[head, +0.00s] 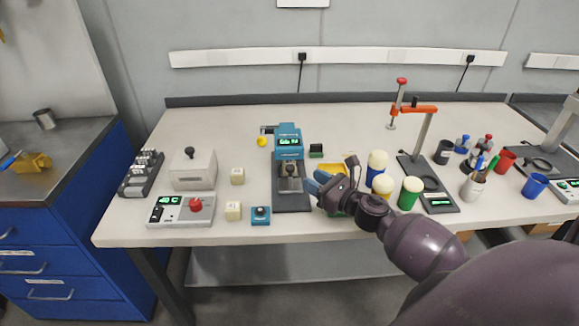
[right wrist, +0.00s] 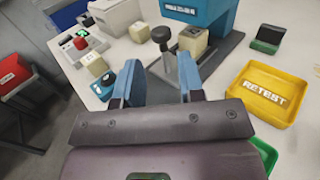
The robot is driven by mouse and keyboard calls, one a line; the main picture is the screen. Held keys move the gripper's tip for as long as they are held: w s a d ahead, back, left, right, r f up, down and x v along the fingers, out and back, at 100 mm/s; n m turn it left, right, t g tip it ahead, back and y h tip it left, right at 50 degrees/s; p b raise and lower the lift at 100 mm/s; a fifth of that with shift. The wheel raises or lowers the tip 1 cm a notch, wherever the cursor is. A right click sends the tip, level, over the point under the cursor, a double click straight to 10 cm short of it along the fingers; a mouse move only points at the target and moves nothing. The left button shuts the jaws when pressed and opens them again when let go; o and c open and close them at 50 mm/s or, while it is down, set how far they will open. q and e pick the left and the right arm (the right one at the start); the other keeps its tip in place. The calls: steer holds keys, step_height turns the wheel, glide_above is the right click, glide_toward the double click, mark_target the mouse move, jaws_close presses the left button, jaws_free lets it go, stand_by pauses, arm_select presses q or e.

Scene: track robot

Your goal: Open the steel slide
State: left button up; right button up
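The blue machine (head: 288,138) stands on a dark base plate (head: 292,203) in the middle of the table. A grey metal part with a dark knob (head: 290,171), which looks like the steel slide, sits at its front. In the right wrist view the black knob on its metal stem (right wrist: 162,36) shows beyond my fingers, beside a beige block (right wrist: 194,39). I cannot tell how far the slide is shifted. My right gripper (head: 322,183) is just right of the base plate. In the right wrist view its blue fingers (right wrist: 160,75) are apart, with nothing between them. My left gripper is out of view.
A yellow RETEST tray (right wrist: 268,92) lies right of the machine, with a green tray (right wrist: 262,154) nearer. A blue button box (head: 261,215) and beige blocks (head: 233,211) stand to the left. Yellow and green capped jars (head: 410,193) stand right of my gripper.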

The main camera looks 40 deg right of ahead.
mark_target(293, 169)
steer(key=x, duration=0.8)
steer(key=shift+w, duration=0.35)
jaws_close()
